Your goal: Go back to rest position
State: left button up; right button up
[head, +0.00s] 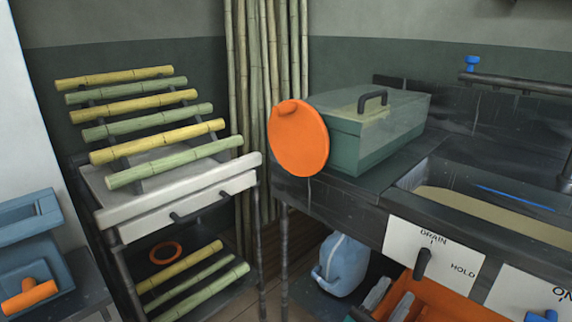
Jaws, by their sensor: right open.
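My right gripper (390,299) shows only as two pale grey fingers at the bottom edge, right of centre. The fingers are apart, with nothing seen between them. They appear in front of an orange bin (428,306) below the counter; the rest of the gripper is out of the frame. My left gripper is not in view.
A rack (185,198) of yellow and green canes stands left. A green box (375,135) with an orange disc (298,138) sits on the dark counter (345,190), beside a sink. A blue jug (343,264) stands below. DRAIN/HOLD lever (422,264) protrudes in front.

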jog(key=a+f+n+t+y, duration=0.25)
jog(key=a+n+y, duration=0.25)
jog(key=n+y, duration=0.9)
jog(key=a+f+n+t+y, duration=0.1)
jog(key=a+n+t+y, duration=0.25)
jog(key=n+y, duration=0.95)
jog(key=s+a+f+n+g+h, duration=0.1)
jog(key=s+a+n+g, duration=0.1)
jog(key=s+n+g, duration=0.65)
jog(key=s+a+f+n+g, duration=0.15)
jog(key=s+n, duration=0.35)
jog(key=n, duration=0.8)
pick_arm(q)
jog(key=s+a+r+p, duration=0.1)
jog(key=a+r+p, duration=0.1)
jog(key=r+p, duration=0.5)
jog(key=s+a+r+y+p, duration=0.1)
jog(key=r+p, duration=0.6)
jog(key=p, duration=0.8)
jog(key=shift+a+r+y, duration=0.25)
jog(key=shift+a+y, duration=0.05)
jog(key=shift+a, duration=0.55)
pick_arm(e)
jog(key=s+d+r+h, duration=0.1)
jog(key=d+r, duration=0.1)
jog(key=r, duration=0.5)
jog(key=s+d+r+h, duration=0.1)
jog(key=d+r, duration=0.2)
jog(key=r, duration=0.4)
jog(key=shift+s+r, duration=0.2)
